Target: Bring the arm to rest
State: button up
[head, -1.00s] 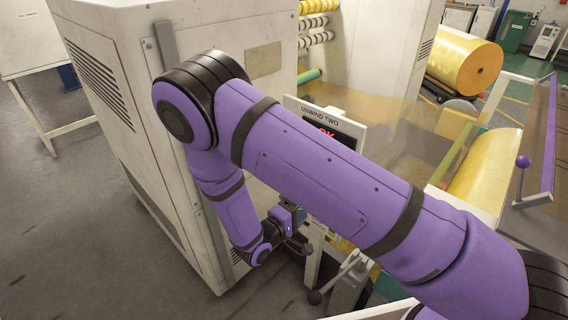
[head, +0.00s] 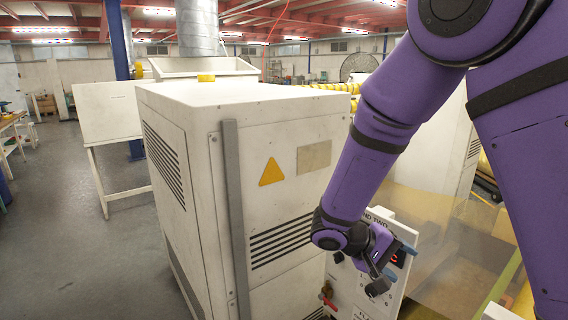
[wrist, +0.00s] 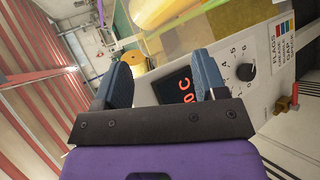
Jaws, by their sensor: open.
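My purple arm (head: 390,100) comes in from the upper right in the head view and bends down in front of the machine. My gripper (head: 392,262) is beside the white "UNWIND TWO" panel (head: 350,283), partly covering it. In the wrist view my gripper (wrist: 160,85) shows two blue-grey fingers set apart with nothing between them. Beyond the fingers, the panel (wrist: 262,65) shows a dark display with red characters and a dark knob (wrist: 245,72). I cannot tell whether the gripper touches the panel.
A large white cabinet (head: 185,165) with vents and a yellow warning triangle stands left of my gripper. A red-handled valve (head: 328,298) is low beside the panel. A white stand (head: 110,115) is farther left. Grey floor (head: 70,240) at the left is clear.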

jog(key=s+d+r+t+y, duration=0.2)
jog(key=s+r+y, duration=0.4)
jog(key=s+r, duration=0.4)
jog(key=s+d+r+m+t+y, duration=0.1)
jog(key=s+d+r+t+y, duration=0.2)
jog(key=s+r, duration=0.6)
jog(key=shift+s+d+r+y, duration=0.35)
jog(key=shift+d+r+y, duration=0.1)
jog(key=shift+r+y, duration=0.85)
jog(key=shift+f, duration=0.1)
